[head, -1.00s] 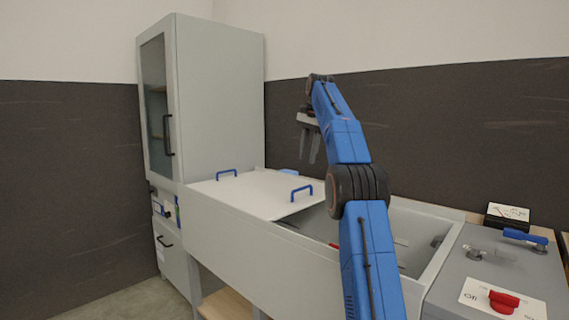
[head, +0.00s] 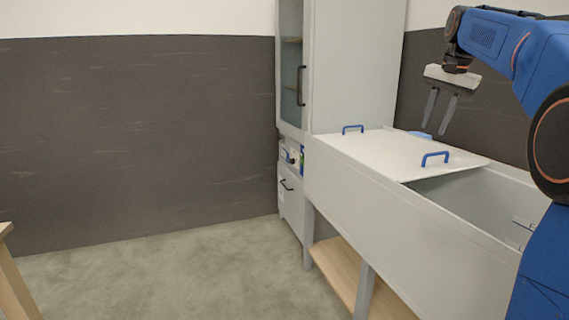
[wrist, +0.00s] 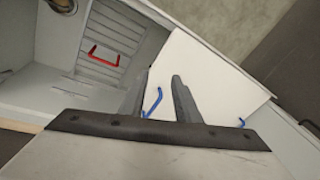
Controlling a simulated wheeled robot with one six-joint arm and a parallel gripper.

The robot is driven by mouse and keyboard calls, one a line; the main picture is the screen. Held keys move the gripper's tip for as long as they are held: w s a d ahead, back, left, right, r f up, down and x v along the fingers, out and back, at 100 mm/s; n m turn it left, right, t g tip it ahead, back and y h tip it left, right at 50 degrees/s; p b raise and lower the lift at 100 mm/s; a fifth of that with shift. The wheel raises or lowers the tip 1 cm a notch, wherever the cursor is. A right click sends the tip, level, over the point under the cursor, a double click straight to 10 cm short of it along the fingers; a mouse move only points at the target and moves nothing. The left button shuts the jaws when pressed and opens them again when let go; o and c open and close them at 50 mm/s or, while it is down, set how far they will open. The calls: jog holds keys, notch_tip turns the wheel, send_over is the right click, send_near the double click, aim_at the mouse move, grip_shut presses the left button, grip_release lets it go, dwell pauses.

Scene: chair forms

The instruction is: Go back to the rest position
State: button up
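My gripper (head: 437,112) hangs from my blue arm at the upper right of the head view, fingers pointing down and apart, with nothing between them. In the wrist view my gripper (wrist: 154,85) is also open and empty, above the sink-like basin. Below it lies a flat white lid (head: 400,153) with two blue handles, covering the far part of the basin (head: 400,210). The gripper is apart from the lid and its handles. The lid also shows in the wrist view (wrist: 205,85).
A tall grey cabinet (head: 350,70) stands behind the basin. A red handle (wrist: 103,55) shows inside the basin in the wrist view. A wooden shelf (head: 345,270) is under the basin. A wooden piece (head: 14,275) stands at the left edge. The floor (head: 170,265) between is clear.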

jog(key=s+a+f+n, duration=0.2)
jog(key=s+a+f, duration=0.3)
jog(key=s, duration=0.4)
jog(key=s+a+f+n+t, duration=0.1)
jog(key=s+a+f+n, duration=0.2)
jog(key=s+f, duration=0.6)
jog(key=s+a+f+n, duration=0.2)
jog(key=s+a+f, duration=0.25)
jog(key=s, duration=0.55)
jog(key=s+a+f+n, duration=0.1)
jog(key=s+f+n, duration=0.1)
jog(key=s+f, duration=0.9)
notch_tip(320, 180, down, 3)
jog(key=shift+a+r+n+t, duration=0.15)
jog(key=shift+a+n+t, duration=0.15)
jog(key=shift+t, duration=0.1)
